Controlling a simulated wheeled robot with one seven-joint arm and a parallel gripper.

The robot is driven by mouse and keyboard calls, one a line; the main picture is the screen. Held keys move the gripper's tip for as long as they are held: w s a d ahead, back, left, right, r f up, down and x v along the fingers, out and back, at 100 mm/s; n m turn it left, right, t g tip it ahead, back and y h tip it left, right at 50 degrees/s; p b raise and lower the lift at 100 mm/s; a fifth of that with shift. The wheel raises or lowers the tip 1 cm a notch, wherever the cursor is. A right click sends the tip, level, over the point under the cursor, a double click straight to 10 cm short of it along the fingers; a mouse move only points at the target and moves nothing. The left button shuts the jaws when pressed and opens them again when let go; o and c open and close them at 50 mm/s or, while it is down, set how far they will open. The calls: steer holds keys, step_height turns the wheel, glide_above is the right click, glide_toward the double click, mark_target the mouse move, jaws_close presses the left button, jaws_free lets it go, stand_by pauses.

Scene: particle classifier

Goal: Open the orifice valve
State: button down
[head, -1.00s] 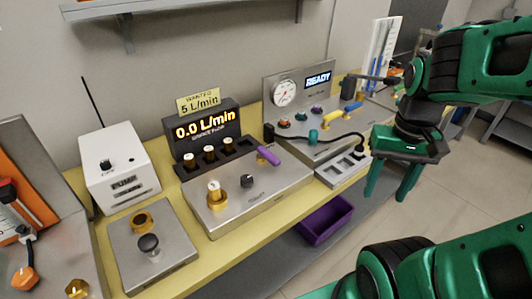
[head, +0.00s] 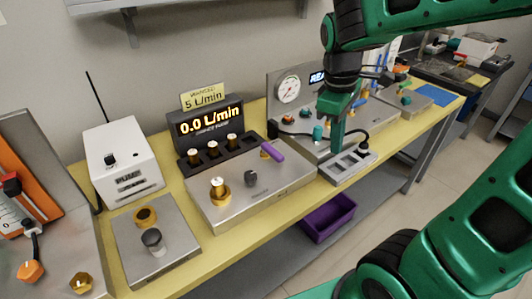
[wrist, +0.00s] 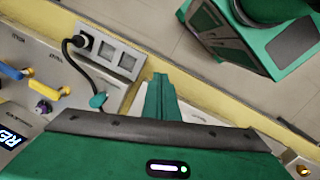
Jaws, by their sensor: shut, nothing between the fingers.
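The flow panel (head: 225,201) stands mid-table below a display reading 0.0 L/min (head: 208,122). It carries a purple lever (head: 272,151), a black knob (head: 251,178) and a brass fitting with a white-topped insert (head: 219,189). I cannot read which part is labelled the orifice valve. My gripper (head: 338,142) is shut and empty, pointing down over the right part of the table, right of the purple lever and apart from it. In the wrist view its fingers (wrist: 160,95) are together. The purple lever does not clearly show there.
A grey slotted tray (head: 347,166) with a black cable (wrist: 72,62) lies near my gripper. Behind it stands a READY panel with a gauge (head: 289,89) and coloured levers (wrist: 42,90). A pump box (head: 122,160) is at left. A purple bin (head: 328,217) sits on the lower shelf.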

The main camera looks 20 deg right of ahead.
steer(key=w+a+n, duration=0.7)
steer(key=a, duration=0.2)
steer(key=n+t+h, duration=0.1)
steer(key=n, duration=0.6)
glide_toward(272, 154)
steer(key=s+a+r, duration=0.2)
steer(key=a, duration=0.4)
steer(key=shift+f, duration=0.2)
steer(key=shift+d+f, duration=0.1)
steer(key=x, duration=0.9)
steer(key=shift+d+f, duration=0.1)
steer(key=shift+f, duration=0.15)
steer(key=d, duration=0.1)
steer(key=w+d, duration=0.1)
steer(key=shift+d+f, duration=0.15)
steer(key=shift+d, duration=0.25)
steer(key=shift+w+d, duration=0.1)
steer(key=shift+d, duration=0.45)
steer(key=shift+a+n, duration=0.1)
steer(key=shift+n, duration=0.2)
